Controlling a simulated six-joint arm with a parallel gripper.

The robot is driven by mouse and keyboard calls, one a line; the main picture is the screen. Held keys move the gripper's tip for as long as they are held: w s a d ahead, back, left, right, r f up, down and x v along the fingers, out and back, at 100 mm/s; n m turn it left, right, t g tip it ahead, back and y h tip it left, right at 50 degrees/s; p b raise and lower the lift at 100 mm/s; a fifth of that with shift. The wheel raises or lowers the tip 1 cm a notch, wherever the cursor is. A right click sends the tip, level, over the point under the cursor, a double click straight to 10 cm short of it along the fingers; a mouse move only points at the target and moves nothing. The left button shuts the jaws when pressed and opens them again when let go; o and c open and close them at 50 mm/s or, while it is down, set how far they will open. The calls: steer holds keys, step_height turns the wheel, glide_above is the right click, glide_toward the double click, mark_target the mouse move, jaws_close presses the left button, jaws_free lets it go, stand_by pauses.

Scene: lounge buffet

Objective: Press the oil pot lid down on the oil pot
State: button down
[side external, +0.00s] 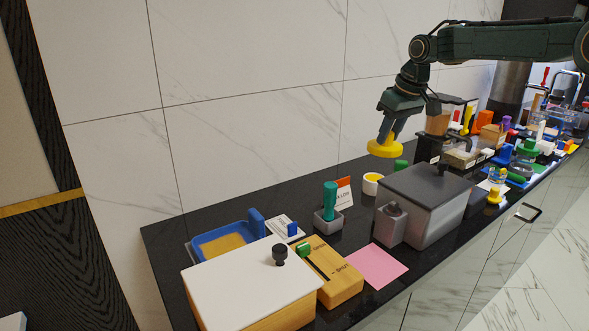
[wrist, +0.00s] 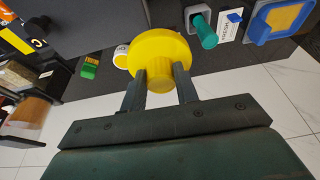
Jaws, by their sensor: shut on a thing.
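The yellow oil pot lid (side external: 384,149) is a round disc with a knob, held in the air above the dark counter. My gripper (wrist: 160,84) is shut on its knob; the lid (wrist: 160,48) fills the upper middle of the wrist view, partly covered by the fingers. A small white round pot with a yellow inside (side external: 372,184), which looks like the oil pot, stands on the counter below and slightly left of the lid in the side view. In the wrist view the pot (wrist: 121,61) shows just left of the lid, partly hidden by it. Lid and pot are apart.
A grey box with a dark top (side external: 432,188) stands right of the pot. A green-handled tool in a grey holder (side external: 328,225) and an orange-and-white card (side external: 344,192) stand to the left. A green block (side external: 400,165) is close behind. A pink sheet (side external: 376,266) lies in front.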

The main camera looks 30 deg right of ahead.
steer(key=w+d+f, duration=1)
steer(key=w+d, duration=0.3)
steer(key=shift+d+f, duration=0.25)
steer(key=shift+d, duration=0.05)
steer(key=shift+f, duration=3.05)
steer(key=shift+f, duration=1.1)
